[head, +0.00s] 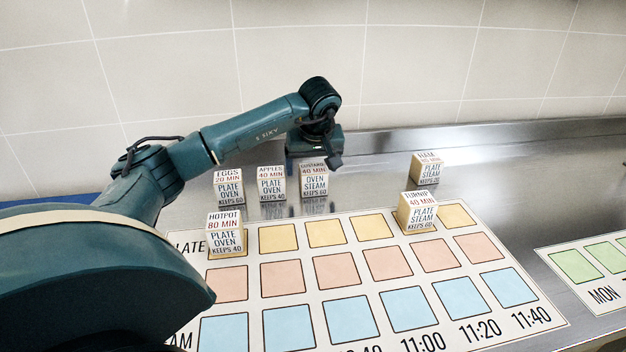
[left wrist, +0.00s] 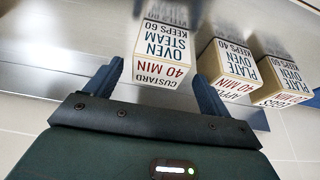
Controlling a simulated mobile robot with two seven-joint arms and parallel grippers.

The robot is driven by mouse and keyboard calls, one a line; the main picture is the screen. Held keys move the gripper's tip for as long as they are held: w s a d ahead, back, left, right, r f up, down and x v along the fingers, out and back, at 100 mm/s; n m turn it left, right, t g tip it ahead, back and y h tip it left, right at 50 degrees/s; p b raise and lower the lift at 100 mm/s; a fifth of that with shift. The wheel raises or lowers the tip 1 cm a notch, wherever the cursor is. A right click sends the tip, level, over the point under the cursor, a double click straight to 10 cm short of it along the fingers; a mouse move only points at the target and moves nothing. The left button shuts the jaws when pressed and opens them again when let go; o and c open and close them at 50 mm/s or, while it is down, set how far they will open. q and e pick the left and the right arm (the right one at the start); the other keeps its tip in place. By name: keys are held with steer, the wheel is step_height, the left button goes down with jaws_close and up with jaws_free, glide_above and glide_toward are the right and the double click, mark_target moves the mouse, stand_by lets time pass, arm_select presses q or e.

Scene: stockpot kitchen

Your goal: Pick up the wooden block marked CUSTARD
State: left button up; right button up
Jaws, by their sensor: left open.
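The wooden CUSTARD block (head: 314,182) stands upright on the steel counter, at the right end of a row of three. Its top edge is partly hidden by my left gripper (head: 318,160) in the head view. In the left wrist view the CUSTARD block (left wrist: 163,55) shows its marked faces, between and just beyond the fingertips of my left gripper (left wrist: 160,85). The fingers are apart, one on either side of the block, and not closed on it. My right gripper is in neither view.
The APPLES block (head: 271,183) stands close left of CUSTARD, with the EGGS block (head: 228,187) beyond it. The HOTPOT block (head: 226,234) and TURNIP block (head: 417,212) stand on the printed chart (head: 375,260). The HAM block (head: 427,168) is behind. Bare counter lies between CUSTARD and HAM.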

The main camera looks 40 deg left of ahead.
mark_target(313, 169)
arm_select(q)
steer(key=x, duration=0.3)
steer(key=shift+w+f, duration=0.1)
steer(key=shift+f, duration=0.3)
steer(key=c, duration=1.1)
steer(key=shift+c, duration=0.2)
